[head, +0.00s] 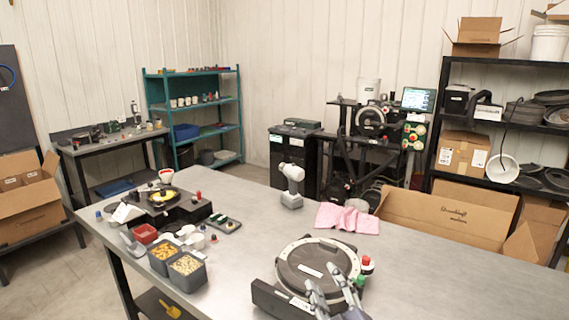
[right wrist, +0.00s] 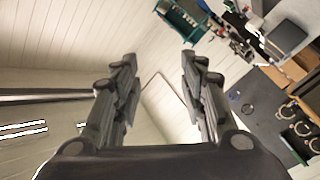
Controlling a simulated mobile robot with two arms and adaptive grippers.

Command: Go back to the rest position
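My right gripper (head: 323,277) shows at the bottom of the head view, in front of the round seed meter. In the right wrist view its two fingers (right wrist: 160,60) stand apart with nothing between them, and walls and ceiling show beyond. The seed meter (head: 300,265), a dark disc with a pale ring, lies on the grey metal table (head: 420,280). The gripper overlaps its front right edge in the picture; I cannot tell if they touch. My left gripper is in neither view.
A black and yellow device (head: 165,197), two bins of seeds (head: 188,284) and small parts stand at the table's left. A grey drill (head: 291,187) stands at the back, near a pink cloth (head: 347,219). An open cardboard box (head: 440,222) lies behind. The right front tabletop is clear.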

